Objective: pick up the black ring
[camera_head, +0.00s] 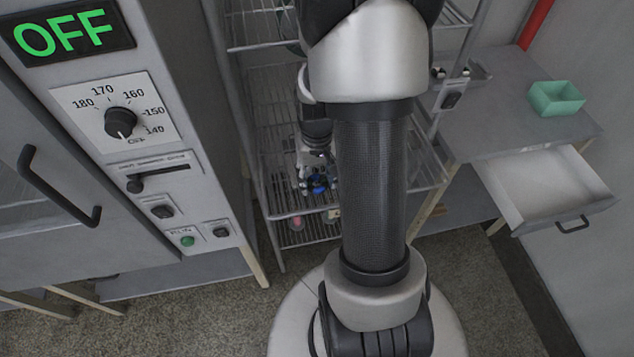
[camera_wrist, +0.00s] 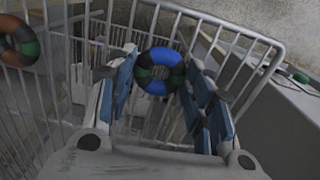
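In the wrist view, a ring (camera_wrist: 143,75) with black, blue and dark green parts shows between the fingertips of my gripper (camera_wrist: 160,72). I cannot tell whether the fingers touch it; a gap shows at its sides. A second ring (camera_wrist: 27,33) with black, orange-brown and green parts is at the far left, outside the fingers. No all-black ring shows, so I cannot tell which one the task means. My gripper's blue-padded fingers are spread. In the head view my gripper (camera_head: 317,183) is within the wire rack, partly behind my arm, and the rings are not clear there.
The wire rack (camera_head: 272,142) has shelves and bars close around my gripper. A grey cabinet (camera_head: 225,150) with an OFF display (camera_head: 65,33) stands left. At right are a table (camera_head: 480,125), a green box (camera_head: 556,98) and an open drawer (camera_head: 540,185).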

